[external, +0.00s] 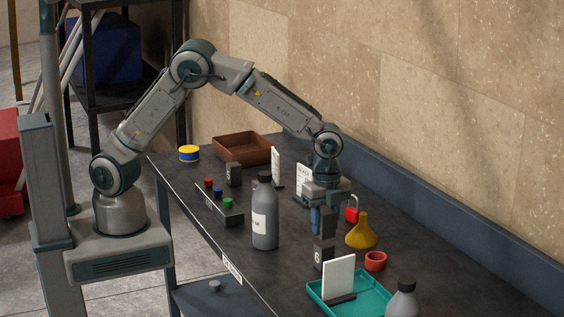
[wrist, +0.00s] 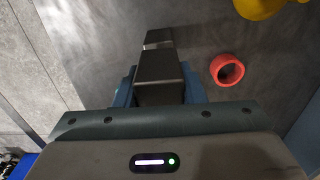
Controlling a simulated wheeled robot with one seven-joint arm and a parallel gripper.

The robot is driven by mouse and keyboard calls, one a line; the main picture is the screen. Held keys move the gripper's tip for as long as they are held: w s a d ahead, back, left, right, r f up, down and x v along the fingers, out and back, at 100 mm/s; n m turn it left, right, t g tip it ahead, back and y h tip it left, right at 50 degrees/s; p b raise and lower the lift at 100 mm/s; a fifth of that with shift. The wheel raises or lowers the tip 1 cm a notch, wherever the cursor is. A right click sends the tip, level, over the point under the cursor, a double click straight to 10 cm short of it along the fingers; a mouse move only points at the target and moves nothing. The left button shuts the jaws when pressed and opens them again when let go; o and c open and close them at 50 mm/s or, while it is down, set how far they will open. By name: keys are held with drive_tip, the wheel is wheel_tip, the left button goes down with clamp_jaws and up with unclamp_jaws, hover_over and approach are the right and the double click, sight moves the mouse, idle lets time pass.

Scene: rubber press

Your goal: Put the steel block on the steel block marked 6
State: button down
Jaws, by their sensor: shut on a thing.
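My gripper (external: 322,222) points down over the dark bench, its blue fingers shut on a dark steel block (external: 328,224). The held block also shows in the wrist view (wrist: 160,75), upright between the fingers. The steel block marked 6 (external: 323,258) stands upright on the bench just below the held block in the external view. In the wrist view a block (wrist: 158,38) shows partly beyond the held block, the rest of it hidden. I cannot tell whether the two blocks touch.
A red ring (external: 375,261) and a yellow funnel (external: 362,234) stand close right of the blocks. A teal tray (external: 378,303) with a white card (external: 338,276) is in front. A grey bottle (external: 265,218) stands left. Another dark block (external: 234,174) stands farther back.

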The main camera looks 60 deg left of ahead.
drive_tip(key=shift+d+f, duration=0.1)
drive_tip(key=shift+f, duration=0.8)
drive_tip(key=shift+f, duration=0.1)
drive_tip(key=shift+f, duration=0.1)
drive_tip(key=c, duration=0.9)
unclamp_jaws()
